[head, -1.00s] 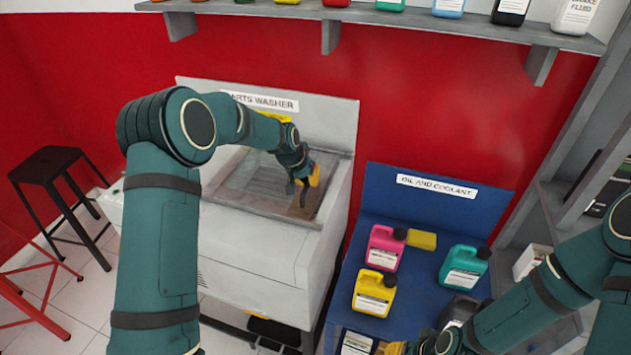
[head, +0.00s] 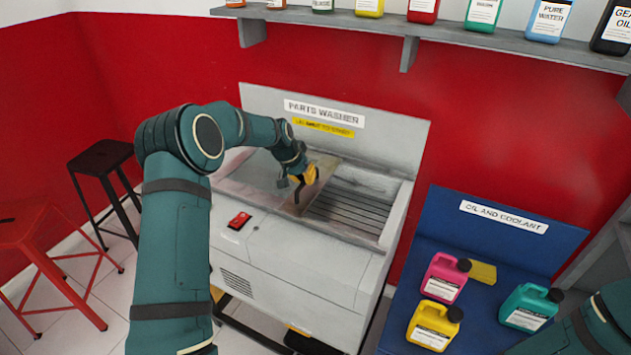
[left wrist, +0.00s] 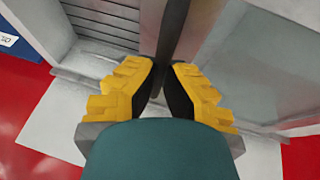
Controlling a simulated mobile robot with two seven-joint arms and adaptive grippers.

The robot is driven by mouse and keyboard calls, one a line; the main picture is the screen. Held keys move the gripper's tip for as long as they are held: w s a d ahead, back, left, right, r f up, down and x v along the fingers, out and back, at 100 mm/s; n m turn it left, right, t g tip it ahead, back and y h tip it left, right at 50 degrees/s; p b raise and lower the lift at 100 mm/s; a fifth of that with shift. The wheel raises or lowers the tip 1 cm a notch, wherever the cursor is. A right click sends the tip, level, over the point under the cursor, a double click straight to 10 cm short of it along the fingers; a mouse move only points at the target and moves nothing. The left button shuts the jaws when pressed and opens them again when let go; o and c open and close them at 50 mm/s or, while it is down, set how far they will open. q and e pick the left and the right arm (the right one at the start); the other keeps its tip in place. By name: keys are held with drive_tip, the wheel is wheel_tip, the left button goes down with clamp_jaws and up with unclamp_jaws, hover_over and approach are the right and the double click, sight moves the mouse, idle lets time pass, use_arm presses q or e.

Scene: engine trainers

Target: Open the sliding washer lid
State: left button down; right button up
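The parts washer (head: 290,270) is a grey-white cabinet with a labelled back panel. Its clear sliding lid (head: 247,172) lies over the left part of the top. The right part is uncovered and shows a slatted basin (head: 352,207). My left gripper (head: 303,187), with yellow finger pads, is at the lid's right edge. In the left wrist view, its fingers (left wrist: 164,88) are close on both sides of a dark bar (left wrist: 170,40) along that edge, and look shut on it. The exact contact is partly hidden by the pads. My right gripper is out of view.
A blue oil and coolant bench (head: 450,220) with pink, yellow and teal jugs stands to the right. A shelf (head: 440,30) with bottles runs above. Black (head: 100,155) and red (head: 35,230) stools stand at the left.

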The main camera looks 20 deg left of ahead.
sight(279, 171)
use_arm(q)
drive_tip(key=a, duration=0.8)
drive_tip(key=shift+a+f, duration=0.35)
drive_tip(key=c, duration=1.3)
unclamp_jaws()
drive_tip(key=o, duration=0.3)
drive_tip(key=shift+w, duration=0.1)
drive_tip(key=shift+r, duration=0.1)
drive_tip(key=shift+r, duration=0.2)
drive_tip(key=v, duration=1.1)
drive_tip(key=shift+s+r, duration=0.2)
drive_tip(key=shift+r, duration=0.1)
drive_tip(key=shift+a, duration=0.15)
